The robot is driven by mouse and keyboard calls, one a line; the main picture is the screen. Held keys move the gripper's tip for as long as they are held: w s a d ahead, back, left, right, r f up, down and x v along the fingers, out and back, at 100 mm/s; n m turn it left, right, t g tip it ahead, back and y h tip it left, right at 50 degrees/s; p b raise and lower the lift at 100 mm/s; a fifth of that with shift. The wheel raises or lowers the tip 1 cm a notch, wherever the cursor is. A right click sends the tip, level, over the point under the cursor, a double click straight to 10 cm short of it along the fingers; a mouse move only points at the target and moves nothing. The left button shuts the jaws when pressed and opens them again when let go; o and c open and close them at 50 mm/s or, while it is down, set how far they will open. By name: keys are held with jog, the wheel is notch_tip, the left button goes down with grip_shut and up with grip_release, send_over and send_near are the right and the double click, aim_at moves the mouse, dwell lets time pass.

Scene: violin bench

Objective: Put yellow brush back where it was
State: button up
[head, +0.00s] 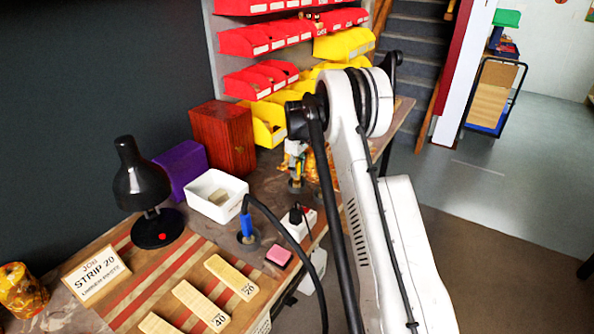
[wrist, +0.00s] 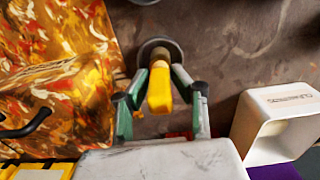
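In the wrist view the yellow brush (wrist: 160,92) stands between the green-and-black fingers of my gripper (wrist: 162,76). The fingertips lean in against both its sides and look shut on it. The brush's far end lies over or in a dark round holder (wrist: 172,46) on the bench; how deep it sits cannot be told. In the head view my gripper (head: 295,150) is small and partly hidden by my arm, above a round holder (head: 295,186). A blue-handled tool (head: 247,224) stands in another round holder nearer the front.
A white tray (head: 232,211), a purple box (head: 181,166), a red-brown box (head: 223,135) and a black lamp (head: 143,180) stand left of the holders. A marbled orange thing (wrist: 60,70) lies close beside my gripper. A black cable (head: 290,238) arches over the bench.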

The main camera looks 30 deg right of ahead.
jog(key=o, duration=0.3)
jog(key=shift+r, duration=0.15)
notch_tip(320, 180, up, 12)
jog(key=shift+r, duration=0.1)
jog(key=s+a+r+m+t, duration=0.3)
jog(key=s+a+r, duration=1.2)
jog(key=s+r, duration=0.35)
jog(key=s+a+f+m+t, duration=0.1)
jog(key=s+a+f, duration=0.1)
jog(key=s, duration=0.7)
jog(key=s+a+f+m+t, duration=0.1)
jog(key=s+a, duration=0.3)
jog(key=s, duration=0.5)
jog(key=s+a+f+m+t, duration=0.1)
jog(key=s+f, duration=0.3)
jog(key=s, duration=0.5)
jog(key=shift+a+t, duration=0.6)
jog(key=shift+a, duration=0.3)
